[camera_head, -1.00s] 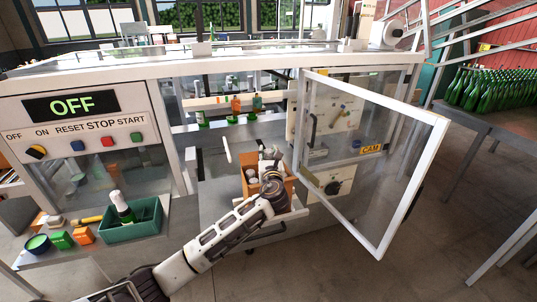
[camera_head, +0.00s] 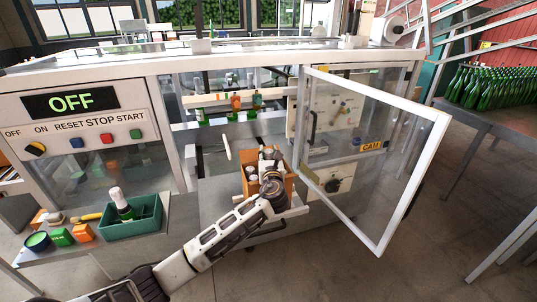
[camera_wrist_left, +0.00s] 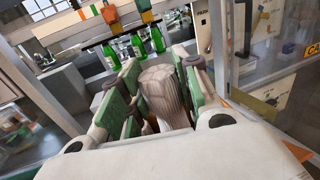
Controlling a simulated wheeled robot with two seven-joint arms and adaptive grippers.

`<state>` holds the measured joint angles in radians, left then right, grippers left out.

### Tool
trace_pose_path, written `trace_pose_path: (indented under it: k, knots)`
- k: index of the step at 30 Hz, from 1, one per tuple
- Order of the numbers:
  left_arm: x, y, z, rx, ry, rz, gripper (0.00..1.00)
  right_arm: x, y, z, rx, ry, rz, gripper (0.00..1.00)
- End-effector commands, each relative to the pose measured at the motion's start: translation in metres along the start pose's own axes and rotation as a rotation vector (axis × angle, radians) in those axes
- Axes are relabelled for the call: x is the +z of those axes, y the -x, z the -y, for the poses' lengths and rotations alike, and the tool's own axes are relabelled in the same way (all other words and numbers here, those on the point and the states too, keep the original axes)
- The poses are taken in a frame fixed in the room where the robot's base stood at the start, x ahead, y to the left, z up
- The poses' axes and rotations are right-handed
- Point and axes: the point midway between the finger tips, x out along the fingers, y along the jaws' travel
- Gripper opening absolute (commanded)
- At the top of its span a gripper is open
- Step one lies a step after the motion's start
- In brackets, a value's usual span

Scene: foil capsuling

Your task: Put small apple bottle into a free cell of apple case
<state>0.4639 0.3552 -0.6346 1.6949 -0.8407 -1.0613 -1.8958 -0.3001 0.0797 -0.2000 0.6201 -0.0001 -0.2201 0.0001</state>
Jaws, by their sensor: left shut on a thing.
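The apple case (camera_head: 289,182) is an orange-brown open box on a grey shelf inside the machine's open bay. Pale round tops show in its left part. My left gripper (camera_head: 269,155) is over the case, and its arm hides part of the box. In the left wrist view, the gripper's green-padded fingers (camera_wrist_left: 160,100) are shut on the small apple bottle (camera_wrist_left: 168,88), whose pale, ribbed top shows between them. The bottle's lower part and the cell under it are hidden. My right gripper is not in view.
A clear framed door (camera_head: 415,190) stands open right of the case. Several green bottles stand at a rail (camera_head: 215,101) behind it. A green tray (camera_head: 148,222) with a bottle sits on the left bench. A white rod (camera_head: 228,146) is left of the case.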

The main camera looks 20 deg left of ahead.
Motion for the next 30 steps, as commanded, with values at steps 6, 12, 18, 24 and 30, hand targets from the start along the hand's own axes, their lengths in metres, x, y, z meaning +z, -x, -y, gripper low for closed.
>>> trace_pose_path:
  k: [6,12,18,24,30]
  knots:
    - [-0.002,0.0,0.0,0.0,0.001,0.003,0.0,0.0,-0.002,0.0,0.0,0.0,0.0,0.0]
    - [-0.005,0.0,0.0,0.0,0.001,0.002,0.0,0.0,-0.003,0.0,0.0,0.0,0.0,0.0]
    - [-0.008,0.0,0.0,0.0,0.001,0.002,0.0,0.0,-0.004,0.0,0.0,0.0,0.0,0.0]
    - [-0.011,0.0,0.0,0.0,0.001,0.002,0.0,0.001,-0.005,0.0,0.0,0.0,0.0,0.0]
    - [-0.013,0.0,0.0,0.0,0.0,0.0,0.5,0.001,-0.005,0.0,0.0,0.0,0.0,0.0]
